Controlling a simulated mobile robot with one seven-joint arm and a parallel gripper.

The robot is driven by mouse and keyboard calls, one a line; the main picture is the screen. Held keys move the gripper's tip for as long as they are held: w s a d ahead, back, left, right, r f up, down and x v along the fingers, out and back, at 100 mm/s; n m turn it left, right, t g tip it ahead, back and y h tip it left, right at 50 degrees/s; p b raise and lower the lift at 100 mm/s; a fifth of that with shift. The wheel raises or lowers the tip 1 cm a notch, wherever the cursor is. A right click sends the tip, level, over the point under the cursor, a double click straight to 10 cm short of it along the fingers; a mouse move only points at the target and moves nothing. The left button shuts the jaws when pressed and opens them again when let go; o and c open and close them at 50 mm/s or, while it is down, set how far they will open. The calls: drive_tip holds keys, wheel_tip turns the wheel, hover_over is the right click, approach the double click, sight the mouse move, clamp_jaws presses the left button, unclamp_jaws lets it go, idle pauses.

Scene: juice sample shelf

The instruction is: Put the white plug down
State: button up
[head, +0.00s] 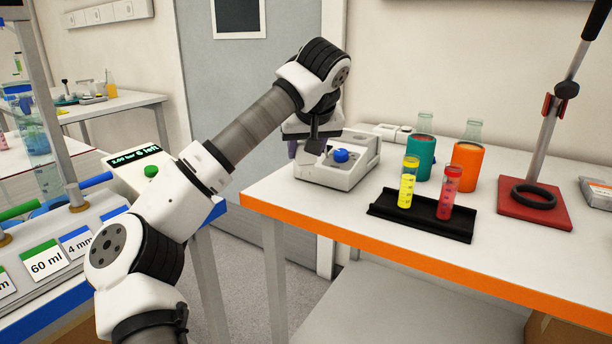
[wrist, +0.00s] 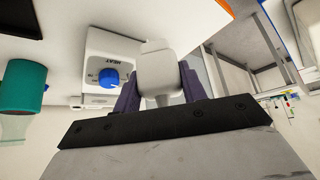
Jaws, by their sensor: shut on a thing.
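The white plug (wrist: 157,66) is a pale, rounded block in the middle of the wrist view. It sits between the two purple fingers of my gripper (wrist: 158,88), which is shut on it. In the wrist view the plug overlaps the edge of the white heater unit (wrist: 98,45); I cannot tell whether they touch. In the head view my gripper (head: 305,150) is at the left end of the white table, beside the heater unit (head: 335,178), and the plug is hidden there.
The heater has a blue knob (head: 341,155). A black rack (head: 395,216) holds a yellow tube (head: 408,185) and a red tube (head: 447,195). Green (head: 420,158) and orange (head: 466,165) jacketed bottles stand behind. A red-based stand (head: 535,205) is at right. The front tabletop is clear.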

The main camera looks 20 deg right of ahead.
sight(308, 163)
drive_tip(key=shift+f, duration=2.4)
drive_tip(key=shift+f+b, duration=0.2)
drive_tip(key=shift+b, duration=0.1)
drive_tip(key=o, duration=1.2)
drive_tip(key=shift+c, duration=0.2)
drive_tip(key=shift+s+r, duration=0.2)
drive_tip(key=shift+r, duration=0.25)
drive_tip(key=v, duration=1.1)
drive_tip(key=shift+r+p, duration=0.15)
drive_tip(key=shift+p, duration=0.25)
